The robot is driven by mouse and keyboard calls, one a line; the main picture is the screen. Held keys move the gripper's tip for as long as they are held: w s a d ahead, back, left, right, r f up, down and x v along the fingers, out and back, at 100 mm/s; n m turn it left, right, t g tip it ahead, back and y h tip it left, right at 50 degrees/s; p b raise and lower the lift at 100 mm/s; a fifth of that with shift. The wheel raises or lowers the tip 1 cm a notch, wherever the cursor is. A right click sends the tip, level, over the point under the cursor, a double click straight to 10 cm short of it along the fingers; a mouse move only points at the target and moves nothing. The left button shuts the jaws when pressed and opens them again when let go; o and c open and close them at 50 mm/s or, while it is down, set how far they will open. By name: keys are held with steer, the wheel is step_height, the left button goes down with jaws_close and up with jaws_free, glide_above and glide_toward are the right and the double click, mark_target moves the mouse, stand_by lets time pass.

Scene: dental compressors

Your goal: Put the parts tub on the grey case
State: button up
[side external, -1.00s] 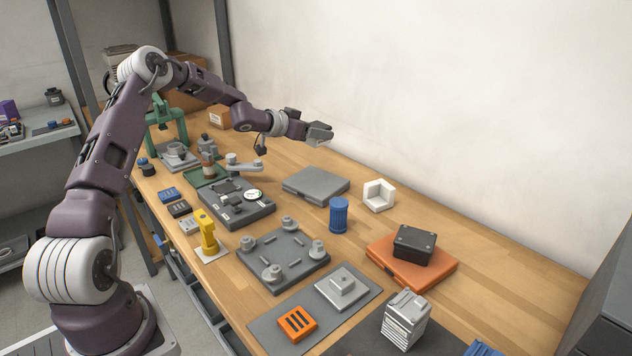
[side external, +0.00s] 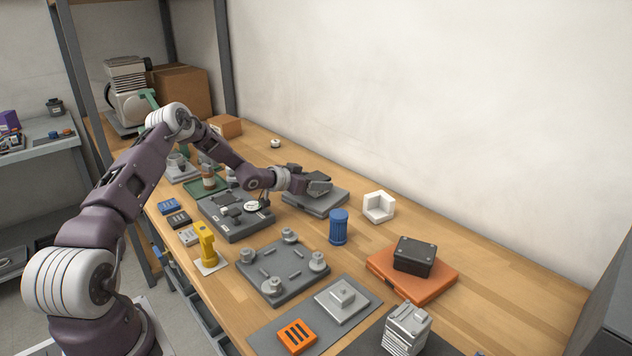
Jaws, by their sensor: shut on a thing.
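The grey case (side external: 314,205) lies flat on the wooden bench at mid-length. My gripper (side external: 318,187) is over the case, reaching in from the left, with its tip close above the top. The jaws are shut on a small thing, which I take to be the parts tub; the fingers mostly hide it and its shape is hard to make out. I cannot tell whether it touches the case. My gripper and forearm cover part of the case's top.
A blue ribbed cylinder (side external: 339,227) and a white corner block (side external: 378,206) stand near the case. A black box sits on an orange case (side external: 436,277) at the right. A grey fixture plate (side external: 283,268) lies in front. Bench beyond the case, by the wall, is mostly clear.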

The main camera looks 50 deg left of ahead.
steer(key=o, duration=1.5)
steer(key=shift+r, duration=0.1)
steer(key=v, duration=1.2)
steer(key=s+d+r+g+y, duration=0.3)
steer(key=s+d+r+g, duration=0.3)
steer(key=d+r, duration=0.8)
steer(key=s+d+r+h, duration=0.1)
steer(key=s+d, duration=0.4)
steer(key=s, duration=0.4)
steer(key=s+d+r+g+h, duration=0.1)
steer(key=s+d, duration=0.4)
steer(key=s, duration=0.5)
steer(key=s+d+r+g+h, duration=0.1)
steer(key=s+d, duration=0.4)
steer(key=s, duration=0.5)
steer(key=shift+s+d+r, duration=0.1)
steer(key=shift+r, duration=0.5)
